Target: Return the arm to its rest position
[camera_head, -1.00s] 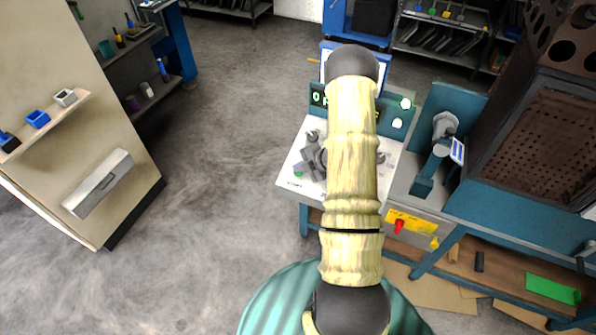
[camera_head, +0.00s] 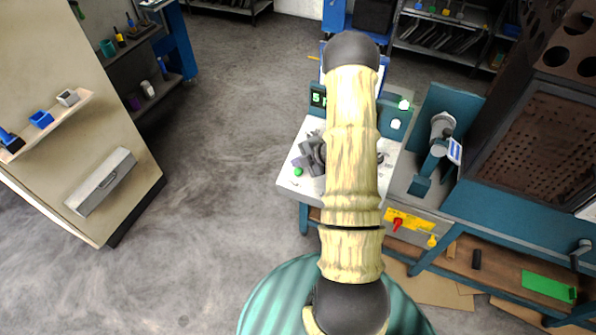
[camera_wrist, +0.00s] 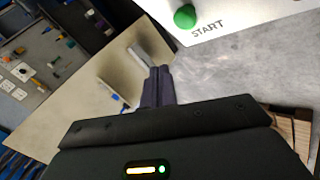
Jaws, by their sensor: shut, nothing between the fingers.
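My gripper (camera_wrist: 163,72) shows at the middle of the wrist view, its two dark fingers shut together with nothing between them. In the head view its dark fingers (camera_head: 303,162) stick out left of my arm, close to the green start button, and my arm hides the rest. The green button (camera_wrist: 185,17) sits on a white panel (camera_wrist: 235,12) marked START, above and right of the fingertips in the wrist view and apart from them. My arm rises from the bottom of the head view and reaches forward over the white-topped machine (camera_head: 292,185).
A green display (camera_head: 318,97) stands at the machine's back. A teal press-like device (camera_head: 437,155) and a perforated dark cabinet (camera_head: 540,140) stand to the right. A beige board with a shelf (camera_head: 62,125) is at left. The grey floor (camera_head: 215,150) between is clear.

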